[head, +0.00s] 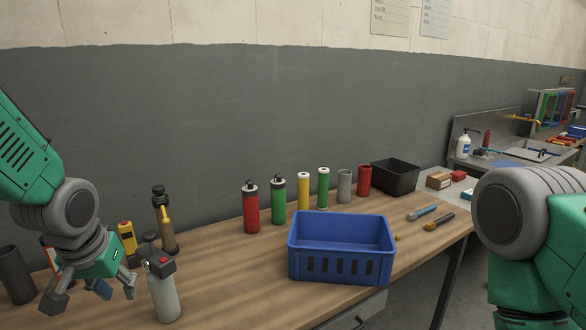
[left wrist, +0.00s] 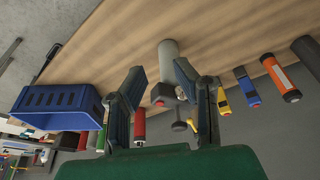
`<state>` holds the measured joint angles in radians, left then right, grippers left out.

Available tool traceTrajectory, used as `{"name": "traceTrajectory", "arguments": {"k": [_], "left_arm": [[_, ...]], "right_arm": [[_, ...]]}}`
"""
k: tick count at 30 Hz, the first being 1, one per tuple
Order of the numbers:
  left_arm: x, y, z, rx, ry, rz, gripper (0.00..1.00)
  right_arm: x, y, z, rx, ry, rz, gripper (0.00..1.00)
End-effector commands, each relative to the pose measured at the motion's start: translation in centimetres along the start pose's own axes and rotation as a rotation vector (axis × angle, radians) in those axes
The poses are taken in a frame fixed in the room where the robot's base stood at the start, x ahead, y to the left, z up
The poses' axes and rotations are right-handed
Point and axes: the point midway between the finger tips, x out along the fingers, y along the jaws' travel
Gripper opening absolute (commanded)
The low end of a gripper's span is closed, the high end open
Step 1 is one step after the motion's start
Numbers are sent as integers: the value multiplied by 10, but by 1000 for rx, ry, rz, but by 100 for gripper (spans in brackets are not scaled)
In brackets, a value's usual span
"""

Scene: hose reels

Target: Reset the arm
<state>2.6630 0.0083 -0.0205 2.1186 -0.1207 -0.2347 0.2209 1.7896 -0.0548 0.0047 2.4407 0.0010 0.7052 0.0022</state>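My left gripper (head: 92,292) hangs over the left end of the wooden table, fingers spread and nothing held. In the left wrist view the open fingers (left wrist: 155,78) frame a pale grey bottle (left wrist: 168,58). In the head view this bottle (head: 165,297), with a grey head and a red button, stands upright just right of the gripper. The gap between finger and bottle is hard to judge. My right arm shows at the right edge as a grey joint and green link; its gripper is out of view.
A blue crate (head: 340,229) stands mid-table; it also shows in the left wrist view (left wrist: 58,98). Several red, green, yellow and grey cylinders line the back. A black bin (head: 396,180) stands behind right. A yellow device (head: 127,240) and dark cylinder (head: 14,272) stand near the left gripper.

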Motion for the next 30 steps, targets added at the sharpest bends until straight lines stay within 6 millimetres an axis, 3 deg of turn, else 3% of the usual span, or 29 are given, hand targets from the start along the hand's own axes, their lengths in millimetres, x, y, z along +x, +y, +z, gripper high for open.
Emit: {"name": "traceTrajectory", "arguments": {"k": [8, 11, 15, 18, 21, 25, 27, 30], "left_arm": [[88, 1, 62, 32, -54, 11, 26], [133, 2, 98, 50, -85, 15, 26], [208, 2, 174, 84, -140, 20, 26], [253, 0, 235, 110, -179, 23, 26], [285, -4, 293, 136, -211, 24, 26], [308, -9, 351, 161, -242, 22, 26], [314, -11, 370, 171, -252, 23, 26], [317, -12, 383, 179, -256, 23, 26]], "right_arm": [[29, 0, 2, 0, 0, 0, 27], [44, 0, 3, 0, -1, 0, 27], [73, -1, 4, 0, -1, 0, 27], [94, -1, 5, 0, -1, 0, 27], [112, -1, 6, 0, -1, 0, 27], [128, -1, 7, 0, -1, 0, 27], [133, -1, 8, 0, -1, 0, 27], [136, -1, 8, 0, -1, 0, 27]]}}
